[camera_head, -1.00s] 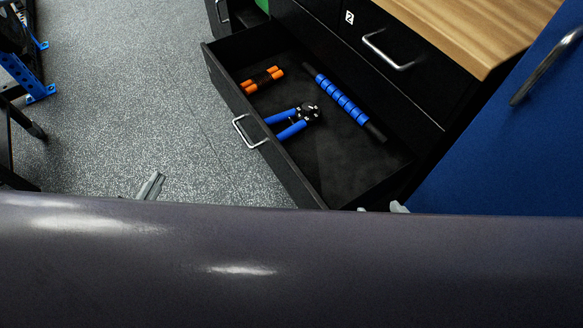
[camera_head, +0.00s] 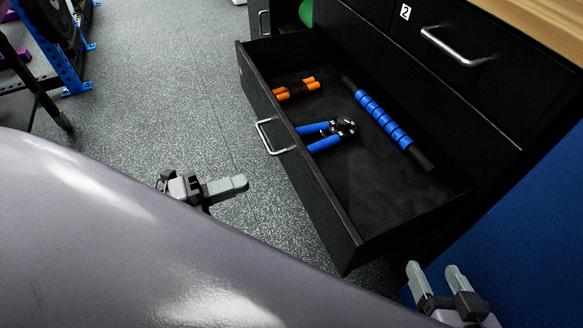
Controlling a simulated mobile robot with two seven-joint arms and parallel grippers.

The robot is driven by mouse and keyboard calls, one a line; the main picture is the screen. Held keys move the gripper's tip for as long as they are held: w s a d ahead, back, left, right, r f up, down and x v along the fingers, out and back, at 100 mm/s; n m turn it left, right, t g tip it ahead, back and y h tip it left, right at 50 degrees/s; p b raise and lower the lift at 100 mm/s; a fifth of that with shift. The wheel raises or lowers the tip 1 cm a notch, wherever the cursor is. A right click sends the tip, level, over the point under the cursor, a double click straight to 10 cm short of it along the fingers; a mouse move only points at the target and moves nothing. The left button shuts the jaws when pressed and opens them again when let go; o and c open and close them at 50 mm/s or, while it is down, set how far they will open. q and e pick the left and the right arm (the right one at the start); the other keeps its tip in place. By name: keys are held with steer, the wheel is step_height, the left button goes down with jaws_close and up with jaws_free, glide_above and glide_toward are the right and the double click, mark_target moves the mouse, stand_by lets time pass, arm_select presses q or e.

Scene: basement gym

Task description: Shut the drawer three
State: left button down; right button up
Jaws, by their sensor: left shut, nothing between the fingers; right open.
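A black drawer (camera_head: 318,207) stands pulled out of the dark cabinet, below the drawer labelled 2; its own number does not show. It has a silver bar handle (camera_head: 272,137) on its front. Inside lie an orange-handled jump rope (camera_head: 296,89), a blue-handled hand grip (camera_head: 324,136) and a blue massage roller (camera_head: 385,122). My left gripper (camera_head: 242,183) is shut and empty, in front of the drawer face and apart from it, below the handle in the picture. My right gripper (camera_head: 436,272) is open and empty, near the drawer's near right corner, beside the blue door.
The shut drawer labelled 2 (camera_head: 500,85) sits above under a wooden top (camera_head: 545,25). A blue door (camera_head: 540,215) is at right. A blue rack (camera_head: 66,70) stands at far left. Speckled floor (camera_head: 165,85) lies clear before the drawer.

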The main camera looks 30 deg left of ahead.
mark_target(303, 162)
arm_select(q)
steer(key=b+x, duration=0.1)
steer(key=x, duration=1)
steer(key=shift+w, duration=0.1)
arm_select(e)
steer(key=shift+w+a+f+y, duration=0.1)
steer(key=shift+a+f+y, duration=0.15)
steer(key=shift+a, duration=0.2)
steer(key=shift+r, duration=0.1)
